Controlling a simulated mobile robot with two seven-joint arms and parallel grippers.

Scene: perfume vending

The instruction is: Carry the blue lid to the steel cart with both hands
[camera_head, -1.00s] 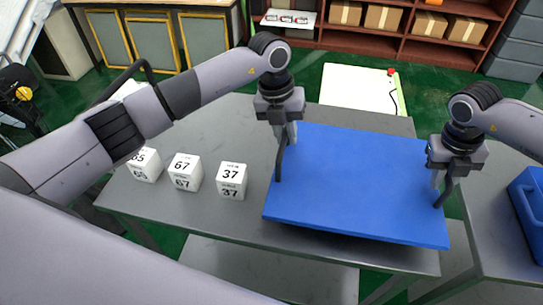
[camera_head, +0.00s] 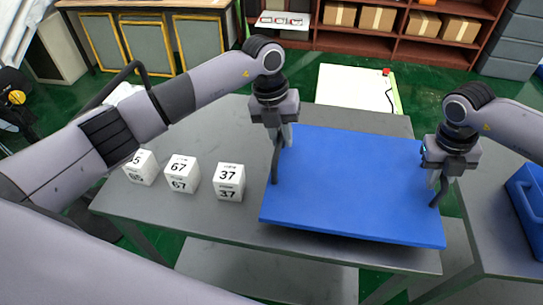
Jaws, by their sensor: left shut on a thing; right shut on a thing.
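The blue lid (camera_head: 350,190) is a flat blue panel over the right part of the grey steel table, slightly tilted in the picture. My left gripper (camera_head: 278,165) is shut on its left edge. My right gripper (camera_head: 438,190) is shut on its right edge. A dark gap shows under its front edge, so it seems to be a little above the tabletop. Which grey steel surface is the cart cannot be told for sure; one grey table (camera_head: 225,226) lies under the lid and another grey surface (camera_head: 490,215) stands at the right.
Three white numbered boxes, marked 65 (camera_head: 141,167), 67 (camera_head: 181,174) and 37 (camera_head: 229,182), stand left of the lid. A blue case (camera_head: 526,200) sits on the right surface. A white board (camera_head: 355,88) lies behind the table. Shelves with cardboard boxes (camera_head: 377,18) stand at the back.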

